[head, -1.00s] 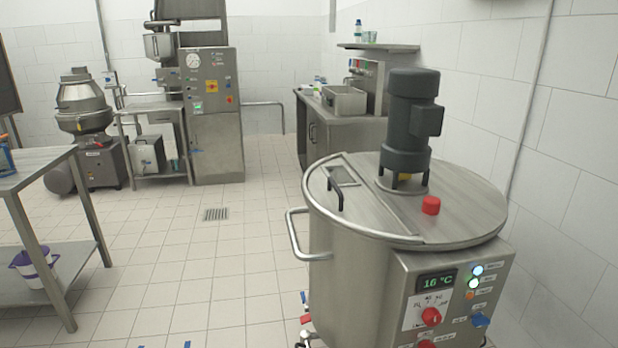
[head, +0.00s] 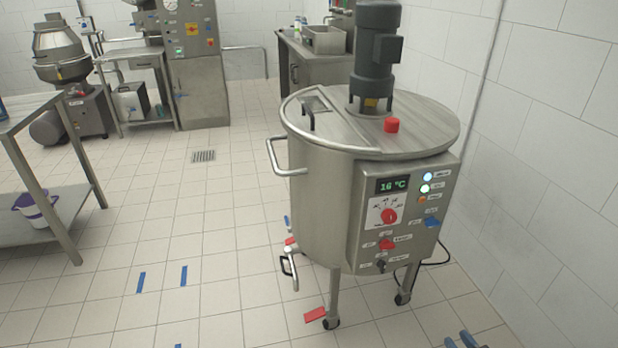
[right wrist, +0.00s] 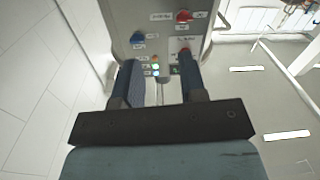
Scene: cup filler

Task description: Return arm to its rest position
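My right gripper (head: 460,341) just shows at the bottom right edge of the head view, low in front of the steel mixing tank (head: 325,205) and apart from it. In the right wrist view its two dark blue fingers (right wrist: 160,72) are spread with an empty gap between them. Beyond them is the tank's control panel (right wrist: 155,25), seen upside down, with a blue switch (right wrist: 138,38) and red knobs. The rest of my right arm is hidden. My left gripper is not in view.
The tank stands on wheeled legs close to the white wall (head: 550,150) at right. A steel table (head: 40,110) with a purple-and-white bucket (head: 38,210) on its lower shelf is at left. Tiled floor (head: 215,260) with blue tape marks lies open between them.

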